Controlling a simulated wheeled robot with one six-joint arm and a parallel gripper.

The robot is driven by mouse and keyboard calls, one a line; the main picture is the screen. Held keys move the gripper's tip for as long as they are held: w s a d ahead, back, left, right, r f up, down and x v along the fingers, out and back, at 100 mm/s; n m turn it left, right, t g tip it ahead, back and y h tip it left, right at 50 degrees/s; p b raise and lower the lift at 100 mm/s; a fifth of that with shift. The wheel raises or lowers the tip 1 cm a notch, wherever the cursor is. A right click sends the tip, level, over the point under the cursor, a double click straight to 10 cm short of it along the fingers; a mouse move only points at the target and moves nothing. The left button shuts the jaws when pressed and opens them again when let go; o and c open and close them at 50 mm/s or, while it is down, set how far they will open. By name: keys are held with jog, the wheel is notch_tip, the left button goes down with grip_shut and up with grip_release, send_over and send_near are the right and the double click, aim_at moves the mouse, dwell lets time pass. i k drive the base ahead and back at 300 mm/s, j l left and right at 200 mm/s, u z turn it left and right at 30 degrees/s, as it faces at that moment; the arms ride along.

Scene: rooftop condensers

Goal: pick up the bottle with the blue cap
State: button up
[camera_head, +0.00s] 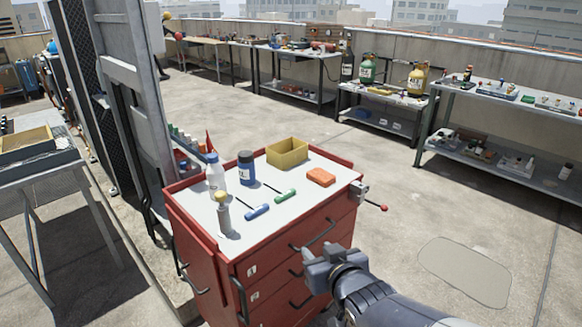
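A pale, whitish bottle with a blue cap (215,178) stands upright near the back left edge of the red tool cabinet's light top (278,222). Several other items stand close to it. My gripper (312,268) is low at the front right of the cabinet, below the level of its top and well apart from the bottle. No object shows in it. The gap between its fingers is not clear from this angle.
A blue jar with a dark lid (246,169) stands right of the bottle; a yellow-topped item (223,214) stands in front. A yellow bin (287,153), an orange block (321,177), and blue (257,212) and green (286,196) handled tools share the top. A vise (361,191) juts out right.

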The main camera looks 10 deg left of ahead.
aim_at(215, 172)
jog(key=z, duration=0.45)
jog(key=i+z, duration=0.1)
jog(key=z, duration=0.35)
jog(key=j+z, duration=0.1)
jog(key=z, duration=0.4)
jog(key=i+j+z, duration=0.1)
jog(key=z, duration=0.35)
jog(key=j+z, duration=0.3)
jog(key=i+j+z, duration=0.1)
jog(key=j+z, duration=0.2)
jog(key=j+u, duration=0.45)
jog(key=u, duration=0.25)
jog(key=i+j+u, duration=0.1)
jog(key=j+u, duration=0.25)
jog(key=u, duration=0.5)
jog(key=i+j+u, duration=0.1)
jog(key=u, duration=0.85)
jog(key=i+u, duration=0.1)
jog(key=u, duration=0.9)
jog(key=i+j, duration=0.05)
